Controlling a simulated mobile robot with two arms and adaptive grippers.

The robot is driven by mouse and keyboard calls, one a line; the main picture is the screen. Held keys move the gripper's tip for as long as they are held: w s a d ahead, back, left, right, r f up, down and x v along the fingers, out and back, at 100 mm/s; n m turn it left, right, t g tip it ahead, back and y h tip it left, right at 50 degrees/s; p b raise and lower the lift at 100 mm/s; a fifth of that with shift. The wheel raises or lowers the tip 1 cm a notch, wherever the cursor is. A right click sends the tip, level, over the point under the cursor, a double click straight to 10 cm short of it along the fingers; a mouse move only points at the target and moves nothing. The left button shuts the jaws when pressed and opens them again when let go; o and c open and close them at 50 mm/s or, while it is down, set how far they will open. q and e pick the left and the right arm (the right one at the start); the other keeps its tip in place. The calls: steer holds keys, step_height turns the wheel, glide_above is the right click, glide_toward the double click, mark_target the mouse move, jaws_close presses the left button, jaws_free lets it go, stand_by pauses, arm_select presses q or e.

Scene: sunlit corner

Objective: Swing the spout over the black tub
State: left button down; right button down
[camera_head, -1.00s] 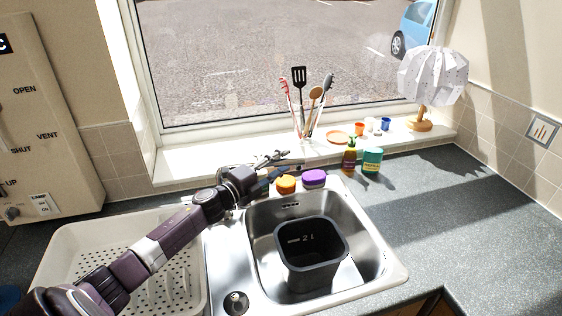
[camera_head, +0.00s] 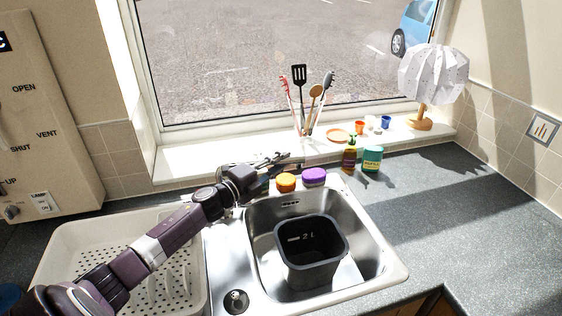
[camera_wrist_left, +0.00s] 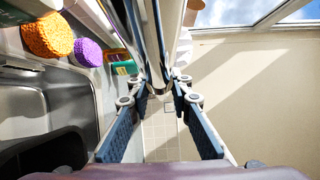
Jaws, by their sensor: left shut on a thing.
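The black tub (camera_head: 311,262) stands upright in the sink basin, and its dark rim also shows at the lower left of the left wrist view (camera_wrist_left: 48,156). The chrome spout (camera_wrist_left: 160,45) runs between the fingers of my left gripper (camera_wrist_left: 160,82) in the left wrist view. The gripper is shut on it. In the head view my left gripper (camera_head: 272,167) is behind the sink, to the left of and beyond the tub. There the gripper and wrist hide most of the tap. My right gripper is not in view.
An orange sponge (camera_head: 286,183) and a purple sponge (camera_head: 314,177) sit at the sink's back edge, close to the gripper. A brown bottle (camera_head: 349,160) and a teal jar (camera_head: 372,160) stand to the right. A utensil holder (camera_head: 303,125) is on the sill. The right counter (camera_head: 450,215) is clear.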

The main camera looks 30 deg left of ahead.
arm_select(q)
steer(key=shift+s+d+f+m+h+b, duration=0.15)
steer(key=shift+s+d+m+h+b, duration=0.2)
steer(key=shift+s+h, duration=0.15)
steer(key=s+d+m+g+h+b, duration=0.4)
steer(key=s+m+h+b, duration=0.1)
steer(key=s+h+b, duration=0.1)
steer(key=shift+s+g+h, duration=0.4)
steer(key=shift+s+h, duration=0.5)
steer(key=shift+s, duration=0.3)
steer(key=shift+m, duration=0.25)
steer(key=c, duration=1.7)
jaws_free()
steer(key=shift+c, duration=0.2)
